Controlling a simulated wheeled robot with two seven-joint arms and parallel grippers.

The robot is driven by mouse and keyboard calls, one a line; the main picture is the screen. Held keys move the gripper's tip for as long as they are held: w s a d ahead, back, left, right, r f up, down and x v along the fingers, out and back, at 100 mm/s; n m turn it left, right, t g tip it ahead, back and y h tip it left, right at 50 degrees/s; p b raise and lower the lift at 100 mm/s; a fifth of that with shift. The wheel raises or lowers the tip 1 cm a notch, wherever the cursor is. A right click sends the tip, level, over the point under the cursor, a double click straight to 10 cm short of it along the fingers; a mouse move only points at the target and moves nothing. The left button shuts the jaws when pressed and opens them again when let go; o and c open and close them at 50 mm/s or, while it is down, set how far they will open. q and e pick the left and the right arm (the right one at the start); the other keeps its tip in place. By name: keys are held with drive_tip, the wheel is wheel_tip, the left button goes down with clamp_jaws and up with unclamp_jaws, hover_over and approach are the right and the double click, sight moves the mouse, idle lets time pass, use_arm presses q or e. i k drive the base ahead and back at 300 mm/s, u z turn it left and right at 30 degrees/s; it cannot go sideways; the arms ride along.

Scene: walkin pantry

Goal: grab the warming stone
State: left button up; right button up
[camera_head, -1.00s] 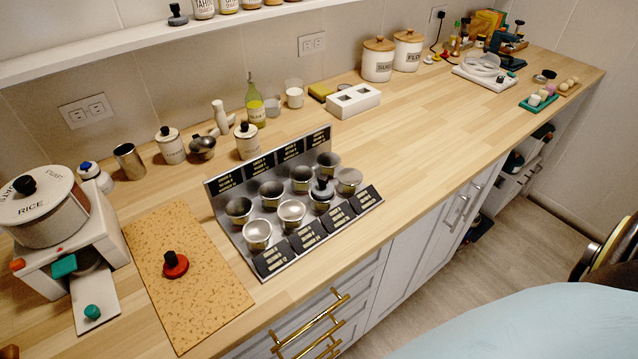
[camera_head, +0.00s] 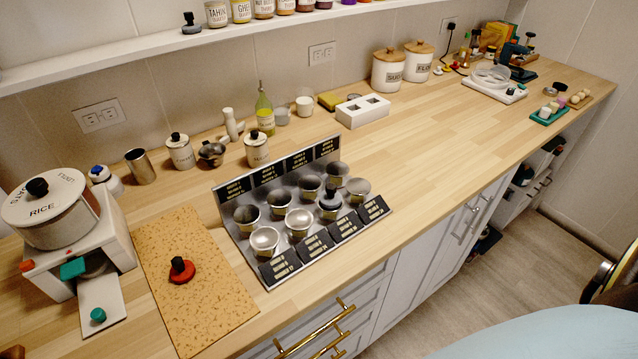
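No object in view is plainly marked as the warming stone, so I cannot tell which it is. A red disc with a black knob (camera_head: 182,270) lies on the speckled tan board (camera_head: 205,313) at the left front of the counter. A dark, knobbed piece (camera_head: 330,200) sits in one of the metal cups of the labelled rack (camera_head: 232,256), right of the board. A similar small dark knobbed piece (camera_head: 191,24) stands on the upper shelf. Neither of my grippers is in view.
The wooden counter (camera_head: 440,130) is clear right of the rack. A white appliance with a rice pot (camera_head: 50,208) stands at the left. Jars and a bottle (camera_head: 264,110) line the wall. A white two-hole box (camera_head: 362,110) and two canisters (camera_head: 388,70) stand further back.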

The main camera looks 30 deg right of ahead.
sight(330, 198)
drive_tip(key=k, duration=1)
drive_tip(key=z, duration=1.15)
drive_tip(key=i, duration=0.95)
drive_tip(key=u, duration=0.65)
